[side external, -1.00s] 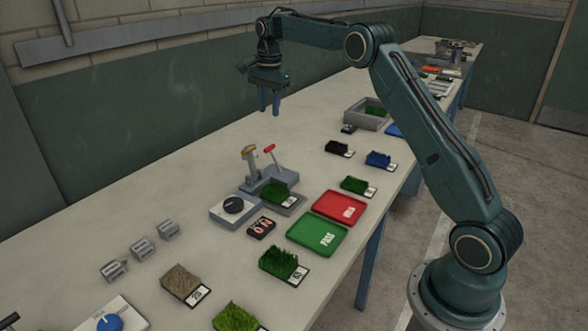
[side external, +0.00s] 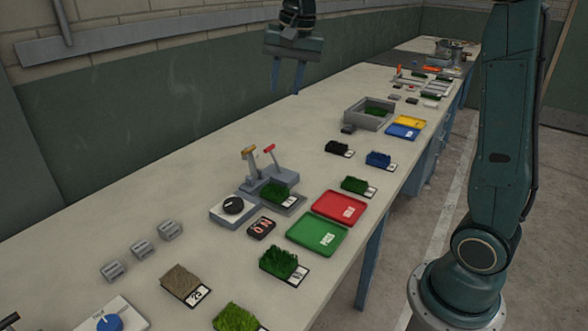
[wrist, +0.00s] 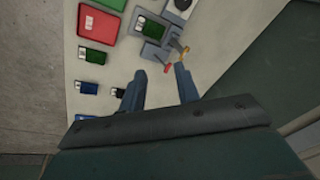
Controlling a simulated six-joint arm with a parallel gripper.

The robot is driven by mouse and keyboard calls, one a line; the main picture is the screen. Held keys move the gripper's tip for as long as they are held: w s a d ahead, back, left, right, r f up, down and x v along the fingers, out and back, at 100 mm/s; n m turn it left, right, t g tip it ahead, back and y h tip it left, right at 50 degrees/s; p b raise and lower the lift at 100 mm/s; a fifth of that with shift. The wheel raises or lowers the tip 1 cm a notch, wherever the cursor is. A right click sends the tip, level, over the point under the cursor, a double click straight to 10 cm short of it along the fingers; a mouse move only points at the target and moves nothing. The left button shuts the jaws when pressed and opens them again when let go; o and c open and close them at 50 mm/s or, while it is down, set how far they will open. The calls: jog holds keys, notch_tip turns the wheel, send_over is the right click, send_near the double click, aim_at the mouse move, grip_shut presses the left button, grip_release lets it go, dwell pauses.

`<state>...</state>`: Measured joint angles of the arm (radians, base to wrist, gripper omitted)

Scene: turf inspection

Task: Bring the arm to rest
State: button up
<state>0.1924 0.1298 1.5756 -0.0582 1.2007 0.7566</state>
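My gripper (side external: 285,92) is raised above the far side of the bench, near the wall, at the top middle of the side view. Its two fingers point down and stand apart with nothing between them. The wrist view also shows my gripper (wrist: 160,69) with its fingers apart and empty, the bench well below. My upper arm rises near upright at the right of the side view. The upper part of my arm is cut off by the top edge there.
Below on the bench (side external: 150,215) are a lever fixture (side external: 262,180), a red tray (side external: 340,207), a green tray (side external: 317,234), a grey bin (side external: 369,113) and several turf samples. The back wall (side external: 160,110) is close behind my gripper. The bench's left rear surface is clear.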

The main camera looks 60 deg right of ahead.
jog(key=s+a+f+n+t, duration=0.1)
jog(key=s+a+f+n, duration=0.1)
jog(key=s, duration=0.6)
jog(key=s+a+f+n+t, duration=0.1)
jog(key=s+a+f+n, duration=0.1)
jog(key=s, duration=0.6)
jog(key=s+a+f+n, duration=0.2)
jog(key=s+n, duration=0.4)
jog(key=s, duration=0.3)
jog(key=shift+a+f+t, duration=0.4)
jog(key=shift+a, duration=0.4)
